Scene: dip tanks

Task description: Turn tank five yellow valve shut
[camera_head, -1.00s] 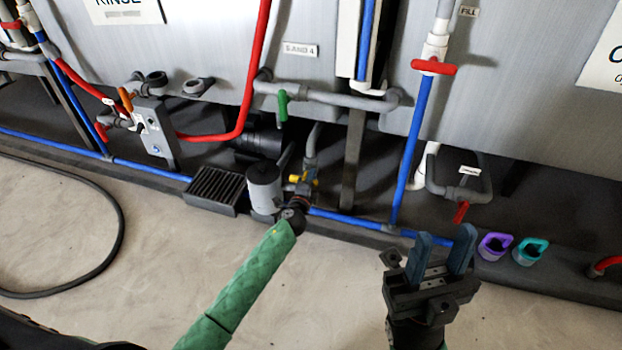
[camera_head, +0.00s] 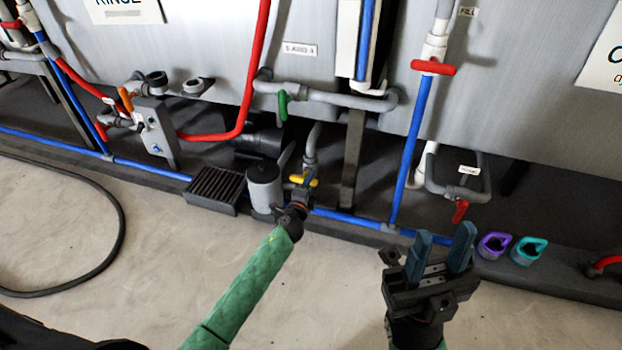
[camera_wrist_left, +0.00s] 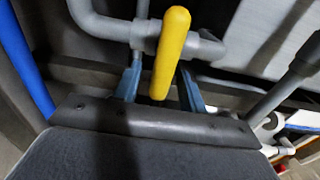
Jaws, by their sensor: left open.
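The yellow valve handle (camera_head: 304,178) is on a grey pipe below the tank, at the middle of the head view. In the left wrist view the yellow handle (camera_wrist_left: 170,55) stands lengthwise between the two blue fingers of my left gripper (camera_wrist_left: 158,90), with gaps on both sides. My left gripper (camera_head: 299,190) is open around the handle; its fingers are mostly hidden in the head view. My right gripper (camera_head: 442,250) is open and empty, its blue fingers pointing up, over the floor right of the valve.
A grey canister (camera_head: 265,187) and a black grate box (camera_head: 214,190) stand just left of the valve. A blue pipe (camera_head: 345,217) runs along the floor edge. A green handle (camera_head: 282,105) is above. Purple (camera_head: 494,245) and teal (camera_head: 528,250) cups sit at right.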

